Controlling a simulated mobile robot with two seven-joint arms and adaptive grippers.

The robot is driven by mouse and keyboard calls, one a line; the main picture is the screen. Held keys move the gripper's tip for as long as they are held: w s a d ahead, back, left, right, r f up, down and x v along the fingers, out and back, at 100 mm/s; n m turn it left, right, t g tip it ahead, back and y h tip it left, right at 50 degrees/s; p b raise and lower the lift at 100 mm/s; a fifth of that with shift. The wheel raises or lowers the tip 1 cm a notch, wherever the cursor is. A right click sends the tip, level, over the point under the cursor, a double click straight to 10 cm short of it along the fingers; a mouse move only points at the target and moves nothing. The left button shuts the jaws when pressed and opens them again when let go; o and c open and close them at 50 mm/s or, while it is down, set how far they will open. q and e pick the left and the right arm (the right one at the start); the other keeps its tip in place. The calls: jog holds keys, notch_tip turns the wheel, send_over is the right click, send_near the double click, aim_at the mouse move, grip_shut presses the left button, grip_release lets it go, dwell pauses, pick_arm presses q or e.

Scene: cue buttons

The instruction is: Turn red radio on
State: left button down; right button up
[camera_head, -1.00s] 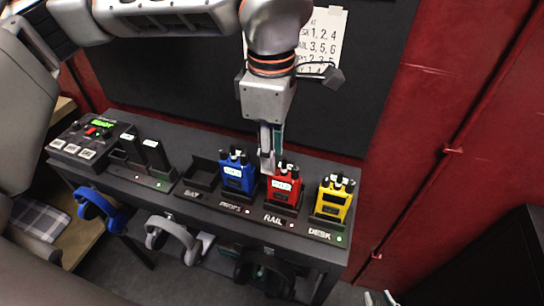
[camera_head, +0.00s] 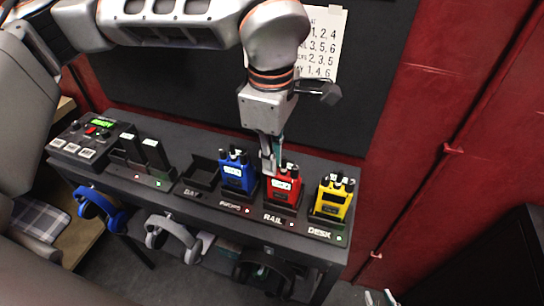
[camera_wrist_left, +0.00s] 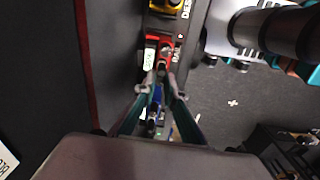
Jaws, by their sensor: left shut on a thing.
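The red radio (camera_head: 284,184) stands upright in the dock slot labelled RAIL, between the blue radio (camera_head: 237,172) and the yellow radio (camera_head: 333,198). My left gripper (camera_head: 270,168) reaches down to the upper left of the red radio. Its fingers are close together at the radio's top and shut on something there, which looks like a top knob. In the left wrist view the fingertips (camera_wrist_left: 159,92) meet beside the red radio (camera_wrist_left: 158,55); the gripped part is hard to make out. My right gripper (camera_head: 380,298) shows only its tips at the bottom edge, apart and empty.
A dark shelf holds the dock, an empty slot (camera_head: 200,174) marked BAY, black units (camera_head: 140,157) and a control box (camera_head: 85,137). Headsets (camera_head: 100,205) hang along its front. A numbered paper (camera_head: 325,45) is on the wall behind my left arm.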

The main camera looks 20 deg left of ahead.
pick_arm(q)
jog(key=m, duration=0.3)
jog(key=shift+m, duration=0.3)
jog(key=c, duration=2.1)
grip_release()
jog(key=shift+r, duration=0.1)
notch_tip(320, 180, up, 12)
jog(key=shift+s+f, duration=0.1)
